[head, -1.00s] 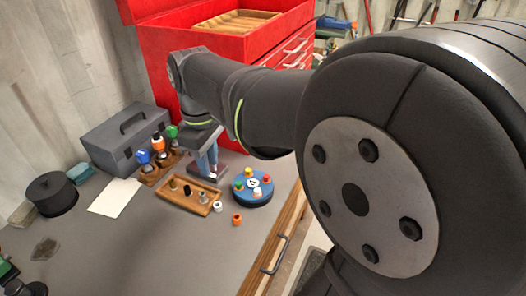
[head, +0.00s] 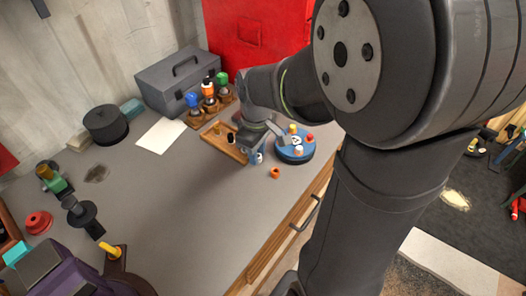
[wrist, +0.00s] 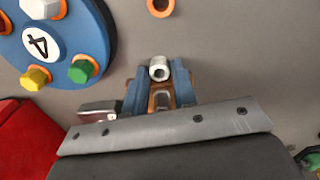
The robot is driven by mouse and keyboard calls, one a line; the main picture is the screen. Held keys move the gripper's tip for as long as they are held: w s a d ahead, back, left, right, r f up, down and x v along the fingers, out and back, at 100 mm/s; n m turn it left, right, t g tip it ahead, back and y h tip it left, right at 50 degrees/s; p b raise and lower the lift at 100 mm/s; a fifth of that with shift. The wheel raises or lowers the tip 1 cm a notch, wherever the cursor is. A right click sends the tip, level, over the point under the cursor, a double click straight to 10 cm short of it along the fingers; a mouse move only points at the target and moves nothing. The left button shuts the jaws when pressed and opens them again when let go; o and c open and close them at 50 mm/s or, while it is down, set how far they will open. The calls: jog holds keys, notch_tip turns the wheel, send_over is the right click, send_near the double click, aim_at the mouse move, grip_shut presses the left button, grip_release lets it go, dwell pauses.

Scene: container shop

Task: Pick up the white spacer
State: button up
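The white spacer (wrist: 159,71) is a small pale ring with a dark hole. In the wrist view it lies between the tips of the two blue fingers of my gripper (wrist: 161,78). The fingers stand apart by about its width, and I cannot tell whether they touch it. In the head view the white spacer (head: 259,158) shows beside the fingers of my gripper (head: 253,155), low over the grey bench, partly hidden. I cannot tell whether it rests on the bench.
A round blue holder (head: 296,152) marked 4, with coloured pieces, stands close to the right of my gripper. An orange ring (head: 275,173) lies nearby. A wooden tray (head: 219,146) is close on the left, with a bottle rack (head: 196,118) behind. Bench in front is clear.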

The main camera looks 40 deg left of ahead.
jog(key=shift+f, duration=0.1)
jog(key=shift+c, duration=0.5)
grip_shut()
